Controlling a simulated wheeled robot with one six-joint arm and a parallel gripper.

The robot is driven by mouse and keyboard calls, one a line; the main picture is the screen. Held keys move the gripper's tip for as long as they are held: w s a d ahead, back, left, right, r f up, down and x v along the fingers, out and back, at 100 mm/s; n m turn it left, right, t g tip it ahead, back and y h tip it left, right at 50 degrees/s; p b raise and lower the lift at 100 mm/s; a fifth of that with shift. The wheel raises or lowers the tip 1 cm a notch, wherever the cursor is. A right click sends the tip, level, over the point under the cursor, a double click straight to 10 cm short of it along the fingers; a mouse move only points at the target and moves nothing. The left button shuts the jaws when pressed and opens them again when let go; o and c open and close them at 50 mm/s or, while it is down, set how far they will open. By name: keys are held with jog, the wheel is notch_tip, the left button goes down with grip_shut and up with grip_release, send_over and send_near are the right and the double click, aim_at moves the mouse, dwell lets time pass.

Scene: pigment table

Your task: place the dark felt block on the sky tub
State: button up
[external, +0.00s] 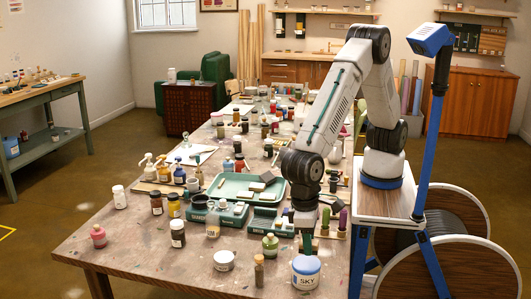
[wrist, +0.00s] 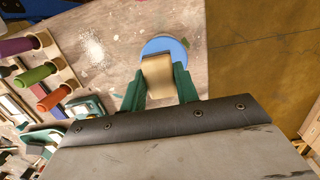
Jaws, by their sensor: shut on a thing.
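The sky tub (external: 306,274) is a white tub with a blue lid and a "SKY" label, near the front right table edge. Its blue lid (wrist: 165,45) shows in the wrist view, partly hidden by the held block. My gripper (wrist: 158,88) has green fingers shut on a block (wrist: 157,75) with a tan face towards the wrist camera. I take it for the dark felt block; its dark side is hidden. In the external view my gripper (external: 307,238) points down above the tub; the block is hard to make out there.
A rack with purple, green and orange rolls (wrist: 47,72) stands close to my gripper. A green-capped jar (external: 270,247), a small corked bottle (external: 259,271) and a white tub (external: 224,260) stand left of the sky tub. A green tray (external: 235,187) lies farther back. The floor is clear beyond the table edge.

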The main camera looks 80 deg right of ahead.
jog(key=shift+w+a+f, duration=0.1)
jog(key=shift+f, duration=0.8)
jog(key=shift+w+a+f, duration=0.1)
jog(key=shift+f, duration=0.8)
jog(key=o, duration=0.9)
jog(key=shift+f, duration=0.15)
jog(key=shift+o, duration=0.2)
jog(key=r, duration=0.4)
jog(key=w+r, duration=0.1)
jog(key=r, duration=0.7)
jog(key=shift+w+r, duration=0.15)
jog(key=shift+w, duration=0.05)
